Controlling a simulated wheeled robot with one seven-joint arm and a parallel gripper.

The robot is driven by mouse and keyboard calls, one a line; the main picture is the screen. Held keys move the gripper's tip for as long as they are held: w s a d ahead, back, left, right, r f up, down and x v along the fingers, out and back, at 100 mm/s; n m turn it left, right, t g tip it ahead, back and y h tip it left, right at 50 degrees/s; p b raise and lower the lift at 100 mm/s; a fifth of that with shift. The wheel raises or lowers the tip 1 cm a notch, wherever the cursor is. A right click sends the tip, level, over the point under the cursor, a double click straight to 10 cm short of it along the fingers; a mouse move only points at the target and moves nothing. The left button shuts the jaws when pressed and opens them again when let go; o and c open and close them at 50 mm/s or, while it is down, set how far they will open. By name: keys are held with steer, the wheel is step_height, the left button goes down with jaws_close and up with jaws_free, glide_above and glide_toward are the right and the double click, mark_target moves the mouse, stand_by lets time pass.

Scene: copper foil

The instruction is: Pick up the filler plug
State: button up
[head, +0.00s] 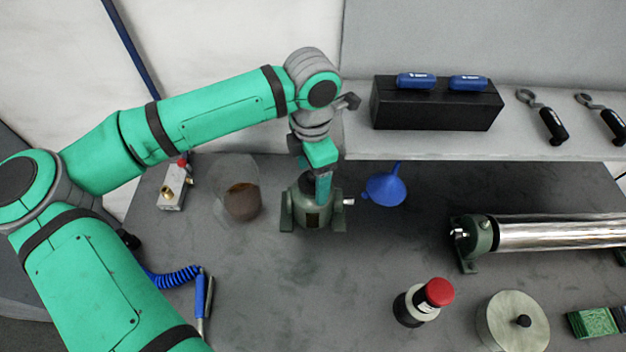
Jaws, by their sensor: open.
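My gripper (323,188) points down at the top of a small dark green housing (312,215) on the grey bench, left of centre. A dark round part (308,183) shows on top of the housing beside the fingers; it may be the filler plug, but the gripper partly covers it. The jaws are open. I cannot tell whether the fingers stand around this part or only beside it.
The front middle bench is clear.

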steer(key=shift+w+d, duration=0.1)
steer(key=c, duration=1.1)
steer(key=shift+c, duration=0.2)
